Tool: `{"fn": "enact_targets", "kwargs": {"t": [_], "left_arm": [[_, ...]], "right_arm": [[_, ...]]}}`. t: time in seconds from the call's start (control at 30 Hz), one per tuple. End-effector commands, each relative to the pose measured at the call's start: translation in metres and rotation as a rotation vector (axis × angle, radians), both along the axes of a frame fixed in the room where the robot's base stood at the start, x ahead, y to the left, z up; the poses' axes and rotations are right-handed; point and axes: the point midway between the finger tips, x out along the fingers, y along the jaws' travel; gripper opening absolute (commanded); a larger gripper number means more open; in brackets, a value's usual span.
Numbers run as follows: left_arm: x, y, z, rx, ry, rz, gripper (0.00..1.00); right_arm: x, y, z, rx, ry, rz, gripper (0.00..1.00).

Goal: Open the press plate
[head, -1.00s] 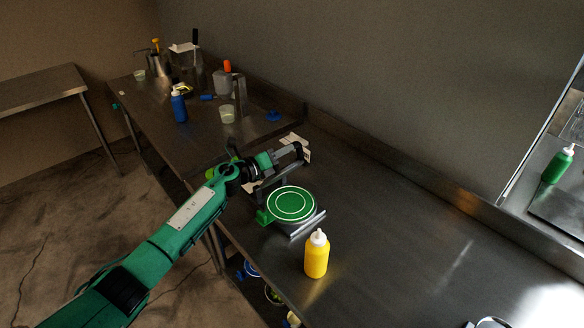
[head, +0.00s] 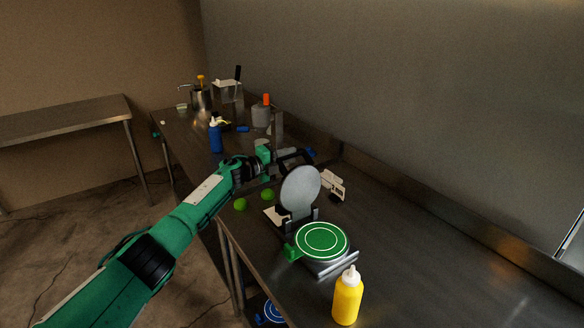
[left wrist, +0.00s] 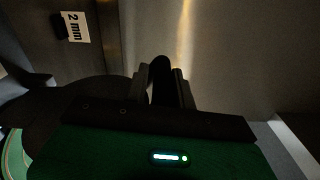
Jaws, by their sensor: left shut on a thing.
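The press stands near the table's front edge, with its green round lower plate (head: 321,240) lying flat and bare. The grey round press plate (head: 300,188) stands raised at the back of the press, tilted up, its flat face toward me. My left gripper (head: 303,158) is at the upper edge of the press plate, shut on what looks like its dark handle. In the left wrist view the gripper (left wrist: 164,86) has its fingers close around a dark, narrow thing; the rest is too dark to tell. My right gripper is not in view.
A yellow bottle (head: 347,297) stands just in front of the press. Two green balls (head: 240,204) lie left of it; a white labelled block (head: 334,185) lies behind. A blue bottle (head: 216,136) stands farther back. The table to the right is clear.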

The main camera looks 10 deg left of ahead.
Motion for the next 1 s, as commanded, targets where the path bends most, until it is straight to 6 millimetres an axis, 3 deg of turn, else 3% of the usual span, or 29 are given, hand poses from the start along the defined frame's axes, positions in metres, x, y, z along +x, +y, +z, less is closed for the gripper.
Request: {"fn": "enact_targets", "kwargs": {"t": [0.6,0.63,0.7,1.0], "left_arm": [[0.0067,0.0062,0.0065,-0.029,0.016,0.004,0.00],[0.0067,0.0062,0.0066,-0.029,0.016,0.004,0.31],[0.0064,0.0059,0.0060,-0.029,0.017,0.003,0.41],[0.0050,0.0061,0.0010,-0.025,0.020,0.002,0.41]], "right_arm": [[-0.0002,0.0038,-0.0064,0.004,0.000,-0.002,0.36],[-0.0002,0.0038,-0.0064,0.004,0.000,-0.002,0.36],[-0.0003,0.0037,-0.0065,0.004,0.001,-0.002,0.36],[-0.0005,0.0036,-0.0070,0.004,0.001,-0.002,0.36]]}}
